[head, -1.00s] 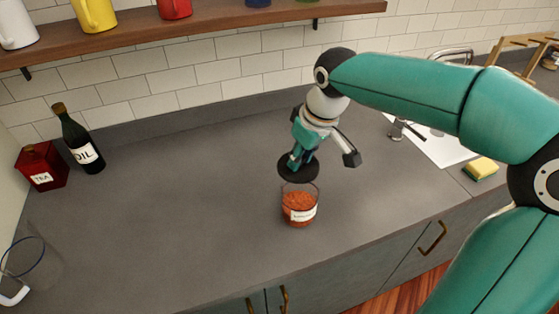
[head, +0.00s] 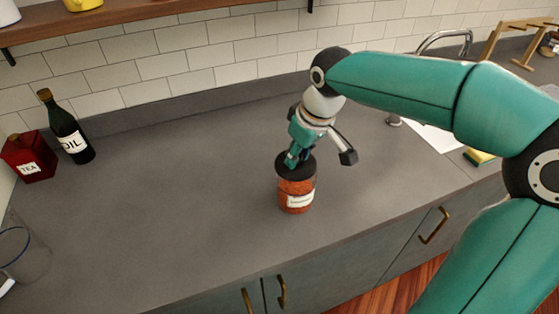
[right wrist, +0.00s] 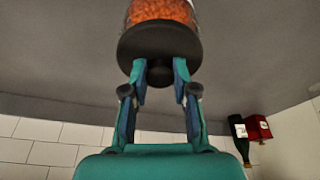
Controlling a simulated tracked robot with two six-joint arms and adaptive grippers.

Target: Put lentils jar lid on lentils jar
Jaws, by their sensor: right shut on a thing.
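The lentils jar (head: 297,193) is a clear jar of orange lentils with a white label, upright on the grey counter; its side also shows at the top of the right wrist view (right wrist: 162,10). The black round lentils jar lid (head: 307,173) lies level over the jar's mouth and appears to touch the rim. Its underside contact is hidden. My right gripper (head: 296,158) is above the jar, its fingers shut on the knob of the lid (right wrist: 160,40). My left gripper is not in view.
A dark oil bottle (head: 68,130) and a red tea tin (head: 27,158) stand at the back left. A clear glass vessel (head: 30,255) is at the left front edge. A yellow sponge (head: 479,156) lies at the right. The counter around the jar is clear.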

